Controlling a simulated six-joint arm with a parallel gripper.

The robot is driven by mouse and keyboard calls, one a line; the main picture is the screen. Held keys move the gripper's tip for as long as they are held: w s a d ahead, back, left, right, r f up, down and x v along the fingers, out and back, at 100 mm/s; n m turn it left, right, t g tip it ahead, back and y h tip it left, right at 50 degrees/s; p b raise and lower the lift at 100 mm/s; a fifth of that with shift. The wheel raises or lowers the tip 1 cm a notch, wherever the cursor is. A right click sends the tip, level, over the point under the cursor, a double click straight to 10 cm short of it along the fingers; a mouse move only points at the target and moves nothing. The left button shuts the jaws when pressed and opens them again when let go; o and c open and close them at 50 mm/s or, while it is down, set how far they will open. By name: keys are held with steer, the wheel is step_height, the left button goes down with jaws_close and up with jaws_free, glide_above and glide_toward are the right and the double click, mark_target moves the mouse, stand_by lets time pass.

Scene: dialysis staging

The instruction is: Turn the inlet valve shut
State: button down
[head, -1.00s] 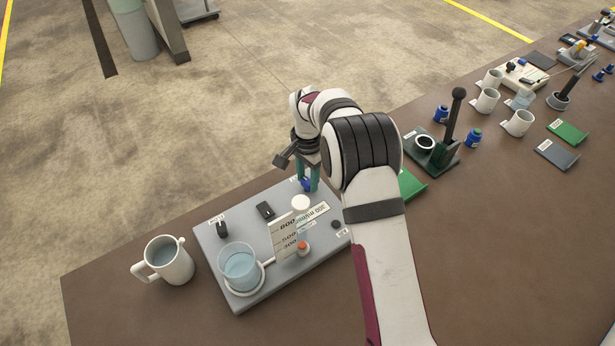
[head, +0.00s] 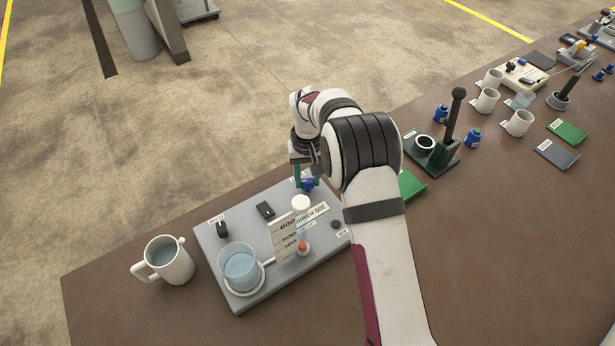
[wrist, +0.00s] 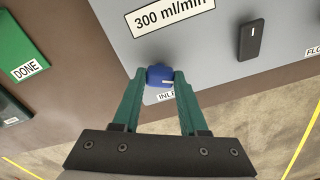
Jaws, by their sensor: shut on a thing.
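The inlet valve is a small blue knob (head: 308,184) at the back right of the grey panel (head: 205,232) in the head view. In the wrist view the blue knob (wrist: 160,75) sits between the green fingertips, above a partly hidden label starting "INL". My gripper (wrist: 160,82) is shut on the knob, with a finger on each side. In the head view my gripper (head: 306,182) reaches down onto it from above. The panel also carries a "300 ml/min" sign (head: 313,213).
A glass beaker of water (head: 240,268), a black knob (head: 222,229) and a black switch (head: 265,210) are on the panel. A white jug (head: 168,262) stands to its left. A green "DONE" plate (wrist: 22,55) lies beside the panel. A dark press with an upright lever (head: 453,118) stands to the right.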

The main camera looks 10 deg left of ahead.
mark_target(308, 181)
steer(key=n, duration=0.4)
steer(key=shift+n, duration=0.4)
stand_by(0.4)
steer(key=shift+c, duration=2.2)
jaws_free()
step_height(308, 181, up, 16)
steer(key=shift+f, duration=0.1)
